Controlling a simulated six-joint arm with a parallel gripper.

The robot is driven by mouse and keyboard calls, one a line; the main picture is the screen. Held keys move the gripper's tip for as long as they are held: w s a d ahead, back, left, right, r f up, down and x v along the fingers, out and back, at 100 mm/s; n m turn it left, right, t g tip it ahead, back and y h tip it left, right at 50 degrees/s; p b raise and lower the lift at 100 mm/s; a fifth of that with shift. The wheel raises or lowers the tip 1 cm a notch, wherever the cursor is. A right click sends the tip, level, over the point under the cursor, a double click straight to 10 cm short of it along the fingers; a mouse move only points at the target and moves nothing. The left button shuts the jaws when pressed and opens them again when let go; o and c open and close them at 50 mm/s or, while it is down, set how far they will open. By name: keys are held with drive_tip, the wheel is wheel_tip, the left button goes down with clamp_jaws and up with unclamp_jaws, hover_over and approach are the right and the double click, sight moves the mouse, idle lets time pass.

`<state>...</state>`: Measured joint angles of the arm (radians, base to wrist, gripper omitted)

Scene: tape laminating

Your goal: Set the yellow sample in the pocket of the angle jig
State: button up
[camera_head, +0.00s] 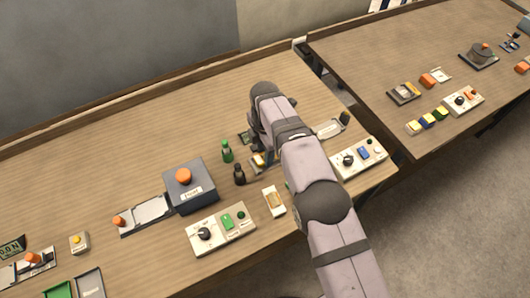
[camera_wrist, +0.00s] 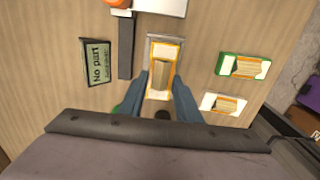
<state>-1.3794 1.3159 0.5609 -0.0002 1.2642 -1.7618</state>
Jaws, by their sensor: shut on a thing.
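The yellow sample (camera_wrist: 164,44), a yellow-edged card with a tan middle, lies between my fingers in the wrist view. My gripper (camera_wrist: 162,76) is shut on it, one blue-grey finger at each side. A grey rim, which looks like the angle jig (camera_wrist: 150,38), shows around the sample's far end. I cannot tell whether the sample rests fully in the pocket or just above it. In the head view my arm partly covers the spot; a bit of yellow (camera_head: 258,160) shows there beside my gripper.
A "No part" sign (camera_wrist: 96,62) is at left. Control boxes line the front edge.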

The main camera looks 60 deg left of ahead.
drive_tip(key=shift+f+b, duration=0.6)
drive_tip(key=shift+f, duration=0.1)
idle(1.0)
drive_tip(key=o, duration=1.1)
drive_tip(key=shift+o, duration=0.2)
drive_tip(key=shift+r+b, duration=1.05)
drive_tip(key=shift+r, duration=2.65)
